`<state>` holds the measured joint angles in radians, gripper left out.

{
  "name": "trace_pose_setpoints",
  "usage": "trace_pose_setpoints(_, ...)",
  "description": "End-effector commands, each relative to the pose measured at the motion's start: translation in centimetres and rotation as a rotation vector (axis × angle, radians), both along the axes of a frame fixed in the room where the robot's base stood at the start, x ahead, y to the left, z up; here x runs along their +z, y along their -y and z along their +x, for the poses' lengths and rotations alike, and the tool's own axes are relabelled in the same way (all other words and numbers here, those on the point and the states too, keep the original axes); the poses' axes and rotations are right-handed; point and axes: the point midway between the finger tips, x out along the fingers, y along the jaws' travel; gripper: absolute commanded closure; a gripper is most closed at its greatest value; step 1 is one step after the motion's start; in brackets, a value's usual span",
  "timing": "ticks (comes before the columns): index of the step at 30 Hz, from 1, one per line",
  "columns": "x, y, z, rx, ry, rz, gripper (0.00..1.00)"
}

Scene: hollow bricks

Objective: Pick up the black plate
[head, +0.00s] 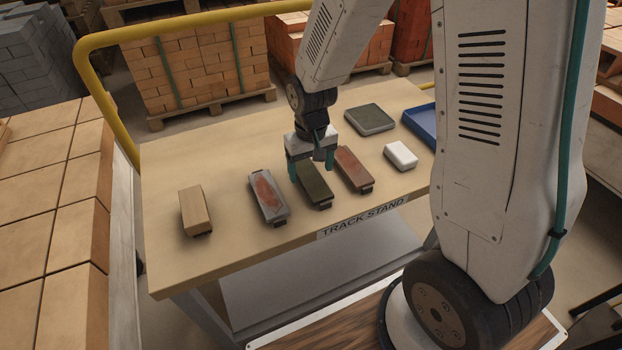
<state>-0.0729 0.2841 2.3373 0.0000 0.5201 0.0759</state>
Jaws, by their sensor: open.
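The black plate (315,187) is a long, narrow, very dark, slightly greenish piece with a small dark tab at its near end. It lies on the table in the middle of a row of similar pieces. My gripper (311,170) points down over its far end, with its teal fingers open and apart. One finger is at the left of the plate's far end and the other at its right. Whether the fingers touch it, I cannot tell. The gripper hides part of the far end.
A grey-and-red piece (268,197) lies close left and a reddish piece (354,170) close right. A wooden block (195,212) lies farther left. A white block (400,156), dark tray (369,119) and blue tray (420,125) are to the right. The table's (205,162) back left is clear.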

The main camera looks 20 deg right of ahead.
Motion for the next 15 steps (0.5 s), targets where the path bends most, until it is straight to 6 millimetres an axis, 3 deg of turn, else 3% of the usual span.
trace_pose_setpoints(4,-1.7,0.0,-0.1,0.0,-0.003,0.0,0.24)
trace_pose_setpoints(12,-1.9,0.0,0.0,0.0,0.0,0.0,0.24)
trace_pose_setpoints(15,-1.9,0.0,0.0,0.0,0.0,0.0,0.51)
